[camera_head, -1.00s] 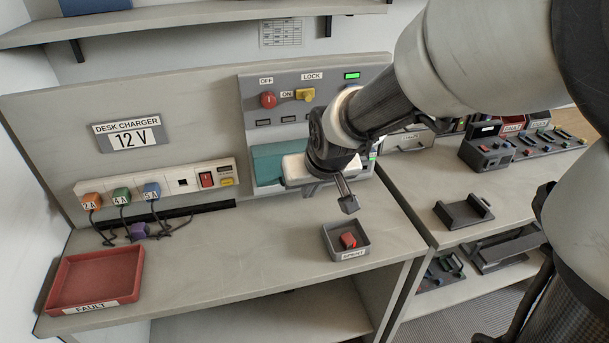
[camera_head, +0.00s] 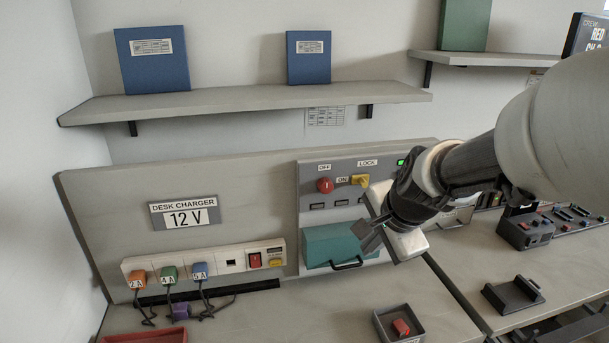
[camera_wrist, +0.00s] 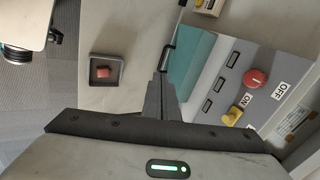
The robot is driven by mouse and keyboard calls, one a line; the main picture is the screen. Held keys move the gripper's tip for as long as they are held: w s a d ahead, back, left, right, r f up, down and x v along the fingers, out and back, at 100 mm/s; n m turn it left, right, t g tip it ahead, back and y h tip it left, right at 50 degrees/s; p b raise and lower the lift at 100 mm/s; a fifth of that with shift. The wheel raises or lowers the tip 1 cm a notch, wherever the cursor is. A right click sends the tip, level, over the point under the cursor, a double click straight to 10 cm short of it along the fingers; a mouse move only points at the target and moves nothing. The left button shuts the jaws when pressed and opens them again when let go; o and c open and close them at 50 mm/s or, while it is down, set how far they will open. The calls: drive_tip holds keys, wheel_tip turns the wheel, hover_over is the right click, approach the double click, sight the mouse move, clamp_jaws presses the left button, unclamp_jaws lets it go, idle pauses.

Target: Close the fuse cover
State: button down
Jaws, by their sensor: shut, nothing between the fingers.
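The fuse cover (camera_head: 328,243) is a teal box-like cover with a dark handle (camera_head: 347,264) along its lower edge, low on the grey panel in the head view. In the wrist view the teal cover (camera_wrist: 190,62) is beside my fingers, partly hidden by them. My gripper (camera_head: 368,237) is shut and empty, just in front of the cover's right part in the head view. In the wrist view its fingertips (camera_wrist: 161,78) are close to the handle (camera_wrist: 168,56). I cannot tell whether they touch.
Above the cover are a red knob (camera_head: 325,185) and a yellow lock switch (camera_head: 360,181). A small dark tray (camera_head: 380,321) with a red fuse stands on the desk below. Coloured plugs (camera_head: 168,273) with cables are at left. A shelf (camera_head: 240,99) runs above.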

drive_tip(key=m, duration=0.2)
drive_tip(key=b, duration=0.5)
approach(349, 267)
drive_tip(key=x, duration=0.5)
drive_tip(key=shift+w+d, duration=0.1)
drive_tip(key=shift+d, duration=0.05)
drive_tip(key=shift+w+f, duration=0.4)
drive_tip(key=shift+f, duration=0.1)
drive_tip(key=shift+w+f+b, duration=0.1)
drive_tip(key=shift+f+b, duration=0.4)
drive_tip(key=shift+b, duration=0.4)
drive_tip(key=shift+f+t+b, duration=0.25)
drive_tip(key=shift+t+b, duration=0.15)
drive_tip(key=shift+b, duration=0.6)
drive_tip(key=shift+r, duration=0.15)
